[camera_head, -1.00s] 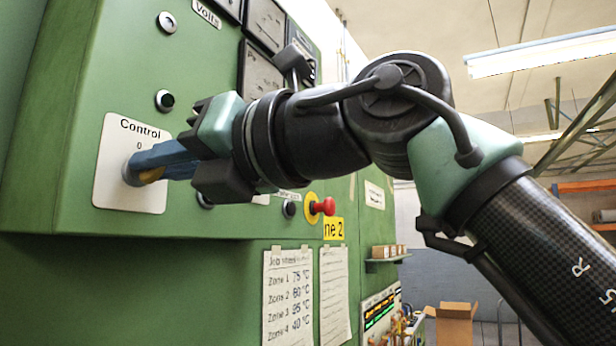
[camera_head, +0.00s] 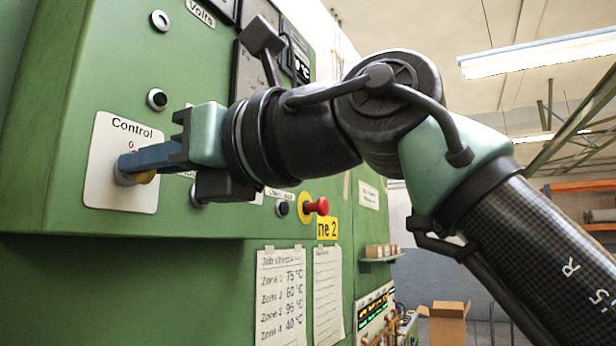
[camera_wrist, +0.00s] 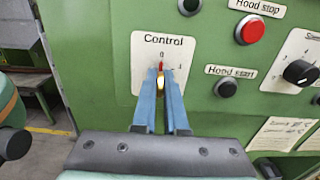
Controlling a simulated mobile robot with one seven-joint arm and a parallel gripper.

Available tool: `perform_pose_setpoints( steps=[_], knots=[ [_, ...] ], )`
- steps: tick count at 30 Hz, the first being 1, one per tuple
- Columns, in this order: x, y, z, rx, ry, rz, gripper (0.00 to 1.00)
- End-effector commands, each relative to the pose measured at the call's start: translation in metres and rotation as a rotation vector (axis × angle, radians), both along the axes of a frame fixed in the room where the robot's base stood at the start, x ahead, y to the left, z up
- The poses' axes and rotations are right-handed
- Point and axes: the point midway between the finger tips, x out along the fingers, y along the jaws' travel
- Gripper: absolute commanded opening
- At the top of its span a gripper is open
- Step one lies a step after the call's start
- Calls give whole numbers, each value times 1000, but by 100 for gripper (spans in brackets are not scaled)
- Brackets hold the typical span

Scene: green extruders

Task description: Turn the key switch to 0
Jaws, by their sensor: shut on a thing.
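The key switch sits on a white plate (camera_head: 103,187) labelled "Control" on the green panel; its round grey base (camera_head: 122,173) shows at the plate's middle. My gripper (camera_head: 130,163) reaches in from the right, its blue fingers shut on the yellow key (camera_head: 147,177). In the wrist view, the key (camera_wrist: 160,83) shows between the two fingertips (camera_wrist: 161,78). A red mark (camera_wrist: 160,68) sits just above it, below the printed 0 and left of the printed 1. The fingers hide most of the key and switch.
A red mushroom button (camera_head: 320,206) stands out from the panel to the right. In the wrist view, a red hood stop button (camera_wrist: 250,30), a black hood start button (camera_wrist: 226,88) and a black selector knob (camera_wrist: 299,73) lie right of the plate.

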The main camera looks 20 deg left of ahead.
Motion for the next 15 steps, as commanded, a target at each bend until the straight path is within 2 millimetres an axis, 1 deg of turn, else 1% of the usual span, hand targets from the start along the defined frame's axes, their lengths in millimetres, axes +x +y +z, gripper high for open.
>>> perform_pose_setpoints(
  steps=[5,6,8,9,11,15],
  knots=[
    [0,0,0,0,-3,-1,0],
    [0,0,0,0,-3,-1,12],
    [0,0,0,0,-2,-1,23],
    [0,0,0,0,-2,0,30],
    [0,0,0,0,-2,0,40],
    [0,0,0,0,-1,0,40]
  ],
)
